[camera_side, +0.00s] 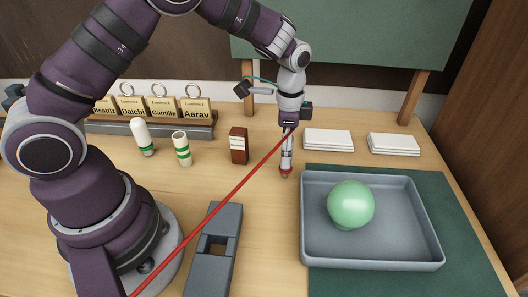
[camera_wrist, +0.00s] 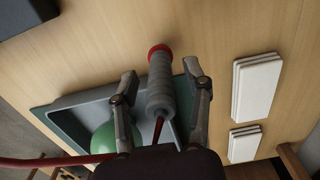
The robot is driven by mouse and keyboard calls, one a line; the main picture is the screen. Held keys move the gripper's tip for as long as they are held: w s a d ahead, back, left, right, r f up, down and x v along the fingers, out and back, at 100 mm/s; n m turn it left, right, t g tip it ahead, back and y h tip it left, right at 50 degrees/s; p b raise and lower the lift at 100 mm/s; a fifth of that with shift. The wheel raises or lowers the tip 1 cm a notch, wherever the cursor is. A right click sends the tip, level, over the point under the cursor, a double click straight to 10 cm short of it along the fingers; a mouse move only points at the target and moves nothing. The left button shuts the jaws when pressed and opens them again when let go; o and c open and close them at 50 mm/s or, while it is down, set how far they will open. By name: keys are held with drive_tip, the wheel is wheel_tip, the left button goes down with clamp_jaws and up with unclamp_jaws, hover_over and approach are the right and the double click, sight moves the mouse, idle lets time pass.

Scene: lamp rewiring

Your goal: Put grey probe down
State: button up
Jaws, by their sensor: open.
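The grey probe (camera_side: 286,158) is upright with its red end (camera_side: 285,172) low, just left of the grey tray; I cannot tell whether it touches the table. A red cable (camera_side: 215,205) runs from its upper part down to the lower left. My gripper (camera_side: 288,138) points down above it. In the wrist view the probe (camera_wrist: 160,90) lies between the two spread fingers of my gripper (camera_wrist: 160,74), with a gap on both sides. The fingers are open, and the probe's top is hidden by the gripper body.
The grey tray (camera_side: 436,258) holds a green ball-shaped bulb (camera_side: 350,204) on a green mat (camera_side: 462,220). A brown box (camera_side: 238,146), white stacks (camera_side: 328,140) (camera_side: 394,144) and a grey slotted block (camera_side: 208,272) stand around. Bare table lies left of the probe.

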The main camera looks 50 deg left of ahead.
wheel_tip(320, 180, up, 10)
drive_tip(key=s+a+r+n+t, duration=0.1)
drive_tip(key=s+r+n+t, duration=0.1)
drive_tip(key=s+n, duration=0.2)
drive_tip(key=s+a+r+n+t, duration=0.1)
drive_tip(key=s+r+n+t, duration=0.2)
drive_tip(key=s, duration=0.7)
drive_tip(key=shift+s+a+r+n+t, duration=0.25)
drive_tip(key=shift+a+r+n+t, duration=0.1)
drive_tip(key=shift+n, duration=0.65)
